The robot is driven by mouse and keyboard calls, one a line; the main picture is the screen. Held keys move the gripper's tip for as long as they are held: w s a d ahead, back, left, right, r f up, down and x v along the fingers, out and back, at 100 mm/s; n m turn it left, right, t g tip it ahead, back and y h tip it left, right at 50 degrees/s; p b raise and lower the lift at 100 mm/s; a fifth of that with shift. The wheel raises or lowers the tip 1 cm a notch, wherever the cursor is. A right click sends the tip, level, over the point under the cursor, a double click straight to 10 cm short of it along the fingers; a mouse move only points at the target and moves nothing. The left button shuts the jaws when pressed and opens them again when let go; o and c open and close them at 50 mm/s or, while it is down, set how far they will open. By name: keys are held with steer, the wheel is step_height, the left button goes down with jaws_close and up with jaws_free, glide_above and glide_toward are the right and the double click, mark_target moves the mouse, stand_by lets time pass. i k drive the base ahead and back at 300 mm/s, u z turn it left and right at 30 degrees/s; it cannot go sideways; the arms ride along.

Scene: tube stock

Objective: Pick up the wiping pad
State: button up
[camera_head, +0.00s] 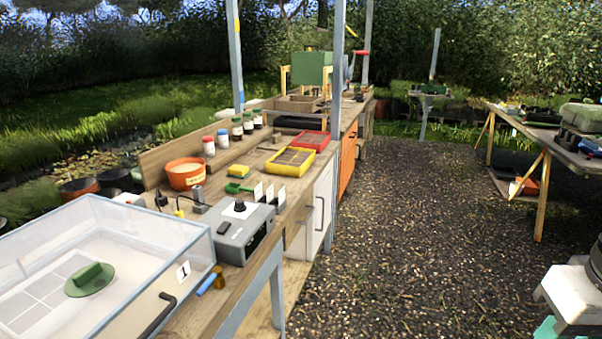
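A green round pad with a block-shaped grip (90,279) lies inside a clear-walled box (190,240) at the front left. A small yellow block with a green underside (238,171), like a sponge, lies on the wooden bench (215,189) further back. I cannot tell for certain which of these two is the wiping pad. Both lie free, with nothing holding them. My gripper is not in view.
A grey device with a knob (240,222) stands right of the clear box. The gravel floor (400,230) right of the bench is clear.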

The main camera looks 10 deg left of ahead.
mark_target(235, 171)
steer(key=z, duration=0.55)
steer(key=i, duration=2.35)
steer(key=u, duration=0.95)
steer(key=i, duration=0.85)
steer(key=u, duration=1.45)
steer(key=i, duration=0.5)
steer(key=u, duration=0.35)
